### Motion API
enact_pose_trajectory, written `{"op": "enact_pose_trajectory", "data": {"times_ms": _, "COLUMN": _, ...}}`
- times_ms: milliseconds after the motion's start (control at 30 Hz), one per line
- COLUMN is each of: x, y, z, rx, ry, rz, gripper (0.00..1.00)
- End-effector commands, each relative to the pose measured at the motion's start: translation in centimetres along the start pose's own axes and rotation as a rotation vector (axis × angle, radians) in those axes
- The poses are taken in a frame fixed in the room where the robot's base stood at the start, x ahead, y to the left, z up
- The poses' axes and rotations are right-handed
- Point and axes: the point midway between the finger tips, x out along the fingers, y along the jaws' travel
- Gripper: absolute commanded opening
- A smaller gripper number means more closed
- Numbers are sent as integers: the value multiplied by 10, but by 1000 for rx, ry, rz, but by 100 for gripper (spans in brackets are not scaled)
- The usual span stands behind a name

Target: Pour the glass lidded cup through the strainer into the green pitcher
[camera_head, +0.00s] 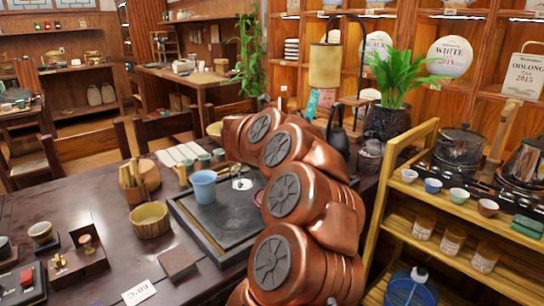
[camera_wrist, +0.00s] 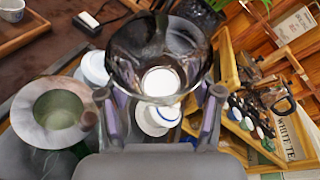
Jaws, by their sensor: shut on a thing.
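In the wrist view my gripper (camera_wrist: 160,96) is shut on the clear glass cup (camera_wrist: 160,42), with a finger on each side. The cup's wide rim faces upward in the picture, and a pale disc shows through its lower part. I cannot make out a lid on it. Left of my gripper, apart from the cup, is a round vessel with a broad grey rim and a dull green inside (camera_wrist: 58,112); it looks like the green pitcher, perhaps with the strainer on it. In the head view my copper arm hides my gripper and the pitcher.
A light blue cup (camera_head: 203,187) stands on the dark tea tray (camera_head: 195,225). A leafy plant (camera_head: 395,80) stands behind, and a wooden shelf with small cups (camera_head: 432,186) is at the right. A white blue-rimmed piece (camera_wrist: 160,112) shows below the glass.

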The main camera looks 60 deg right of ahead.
Motion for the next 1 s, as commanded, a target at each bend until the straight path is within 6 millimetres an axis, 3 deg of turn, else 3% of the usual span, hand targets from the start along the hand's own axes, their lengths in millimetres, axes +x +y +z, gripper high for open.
{"op": "enact_pose_trajectory", "data": {"times_ms": 267, "x": 7, "y": -4, "z": -15, "rx": 142, "ry": 27, "rz": 57, "gripper": 0}}
{"op": "enact_pose_trajectory", "data": {"times_ms": 867, "x": 22, "y": 19, "z": -64, "rx": 270, "ry": 54, "rz": 113, "gripper": 0}}
{"op": "enact_pose_trajectory", "data": {"times_ms": 1000, "x": 21, "y": 9, "z": -59, "rx": 342, "ry": 67, "rz": 143, "gripper": 0}}
